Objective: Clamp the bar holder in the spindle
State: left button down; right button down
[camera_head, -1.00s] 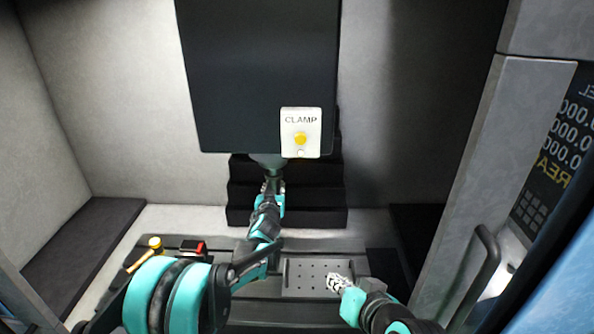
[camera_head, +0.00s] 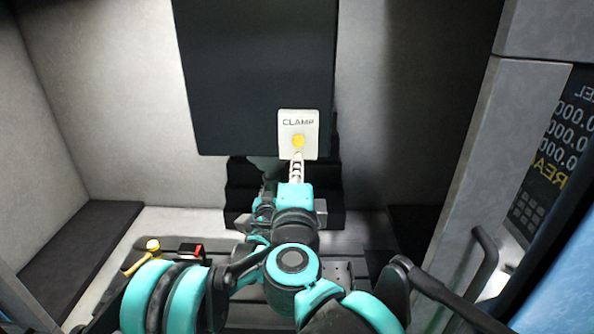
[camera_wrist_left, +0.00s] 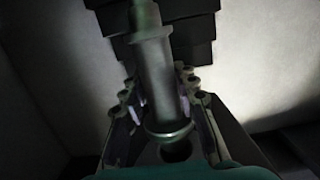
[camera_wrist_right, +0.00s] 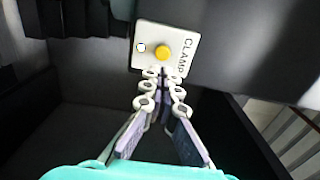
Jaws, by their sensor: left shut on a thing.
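The bar holder (camera_wrist_left: 158,72), a grey metal cylinder with a collar, stands between my left gripper's fingers (camera_wrist_left: 160,88) in the left wrist view. My left gripper is shut on it. In the head view the left gripper (camera_head: 266,192) is just under the spindle (camera_head: 264,162), largely hidden by my right arm. How the holder's top sits in the spindle is hidden. The white CLAMP panel (camera_head: 307,119) has a yellow button (camera_head: 298,141). My right gripper (camera_head: 297,157) is shut, its tips just below or at the button; contact cannot be told.
The dark machine head (camera_head: 255,70) hangs above both grippers. A perforated plate (camera_head: 342,272) is partly covered by my right arm. A control screen (camera_head: 550,150) stands at right.

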aim_at(271, 182)
jog(key=shift+w, duration=2.6)
pick_arm(q)
jog(key=shift+r, duration=2.1)
dwell(0.9)
pick_arm(e)
jog(key=shift+w, duration=0.15)
jog(key=shift+w, duration=1.15)
